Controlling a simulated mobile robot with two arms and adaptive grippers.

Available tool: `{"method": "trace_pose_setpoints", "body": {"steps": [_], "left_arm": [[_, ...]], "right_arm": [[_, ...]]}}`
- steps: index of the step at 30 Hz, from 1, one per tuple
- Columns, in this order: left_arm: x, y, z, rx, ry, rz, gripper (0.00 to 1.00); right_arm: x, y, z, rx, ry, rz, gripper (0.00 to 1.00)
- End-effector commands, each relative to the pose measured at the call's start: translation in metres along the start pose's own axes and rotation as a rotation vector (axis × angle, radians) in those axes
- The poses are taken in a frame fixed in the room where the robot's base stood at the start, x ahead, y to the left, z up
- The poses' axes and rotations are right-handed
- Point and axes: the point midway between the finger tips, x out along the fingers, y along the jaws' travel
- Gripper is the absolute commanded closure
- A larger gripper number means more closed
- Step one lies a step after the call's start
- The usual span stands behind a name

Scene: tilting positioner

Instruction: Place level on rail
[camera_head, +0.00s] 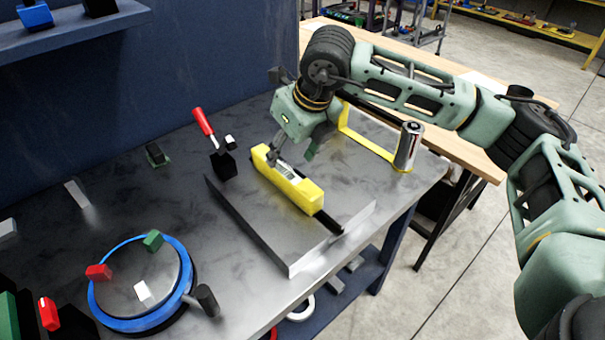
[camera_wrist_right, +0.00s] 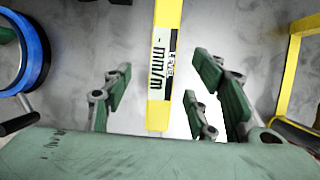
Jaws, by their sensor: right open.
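The yellow level (camera_head: 302,190) lies lengthwise over the tilting plate (camera_head: 250,229) on the bench. A black bar (camera_head: 328,222), perhaps the rail, sticks out from under the level's near end; whether the level rests fully on it is hidden. My right gripper (camera_head: 291,155) is at the level's far half, reaching down from above. In the right wrist view the level (camera_wrist_right: 166,65), marked "LEVEL mm/m", lies between the spread fingers (camera_wrist_right: 163,95), with gaps on both sides. My left gripper is not in view.
A black clamp with a red handle (camera_head: 203,123) stands at the plate's far left. A yellow bracket (camera_head: 375,150) and a metal cylinder (camera_head: 408,146) stand on the right. A round blue-rimmed turntable (camera_head: 100,305) is at the front left. Bare bench lies between turntable and plate.

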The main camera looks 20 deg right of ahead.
Motion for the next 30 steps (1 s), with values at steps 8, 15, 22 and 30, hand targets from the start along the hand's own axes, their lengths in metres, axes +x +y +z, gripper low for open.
{"method": "trace_pose_setpoints", "body": {"steps": [8, 15, 22, 30], "left_arm": [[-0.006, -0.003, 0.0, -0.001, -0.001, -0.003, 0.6], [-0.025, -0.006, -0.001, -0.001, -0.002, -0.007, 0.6], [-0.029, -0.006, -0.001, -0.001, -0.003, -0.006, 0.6], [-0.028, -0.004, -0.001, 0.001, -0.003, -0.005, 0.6]], "right_arm": [[0.019, -0.003, 0.0, -0.029, 0.005, -0.023, 0.47], [0.049, -0.005, -0.006, -0.026, 0.006, -0.022, 0.47], [0.075, -0.006, -0.007, -0.026, 0.002, -0.022, 0.47], [0.076, -0.006, -0.007, -0.025, 0.001, -0.022, 0.51]]}}
